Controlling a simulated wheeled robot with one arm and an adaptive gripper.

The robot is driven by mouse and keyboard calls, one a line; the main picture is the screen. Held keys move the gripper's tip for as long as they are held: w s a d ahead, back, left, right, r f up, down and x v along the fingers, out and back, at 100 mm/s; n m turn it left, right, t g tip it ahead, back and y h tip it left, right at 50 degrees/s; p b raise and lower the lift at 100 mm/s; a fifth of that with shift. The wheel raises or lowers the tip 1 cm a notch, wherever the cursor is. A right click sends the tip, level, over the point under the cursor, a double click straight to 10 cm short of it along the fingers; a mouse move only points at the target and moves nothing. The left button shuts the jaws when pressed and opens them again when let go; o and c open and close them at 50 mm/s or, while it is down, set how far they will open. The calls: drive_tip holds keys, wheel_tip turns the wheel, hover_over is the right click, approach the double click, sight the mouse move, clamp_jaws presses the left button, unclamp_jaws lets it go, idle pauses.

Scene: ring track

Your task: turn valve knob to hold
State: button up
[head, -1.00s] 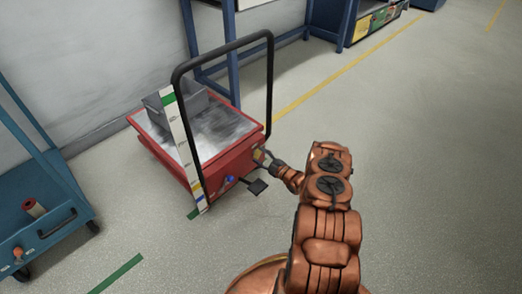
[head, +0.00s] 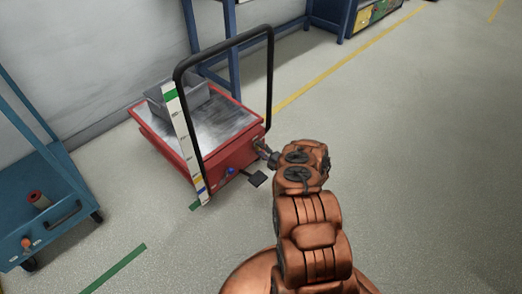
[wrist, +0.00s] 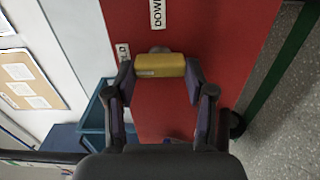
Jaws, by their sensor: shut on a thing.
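The valve knob (wrist: 159,66) is a yellow bar on the red side panel (wrist: 235,40) of a lift cart. In the wrist view its long side lies across the picture. My gripper (wrist: 160,78) is shut on it, with one dark finger at each end. Above the knob is a label reading DOWN (wrist: 157,13), cut by the frame edge. To its left is a partly hidden label ending in LD (wrist: 123,52). In the head view my gripper (head: 266,153) is at the cart's near right corner, and the knob cannot be made out there.
The red lift cart (head: 220,160) has a black push handle (head: 176,110), a striped height scale (head: 183,130) and a black pedal (head: 256,179) below my gripper. A blue cart (head: 60,225) stands at left. The floor at right is clear.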

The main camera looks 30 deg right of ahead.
idle(0.4)
drive_tip(key=o, duration=1.2)
drive_tip(key=shift+c, duration=0.2)
drive_tip(key=v, duration=1.2)
drive_tip(key=shift+a, duration=0.1)
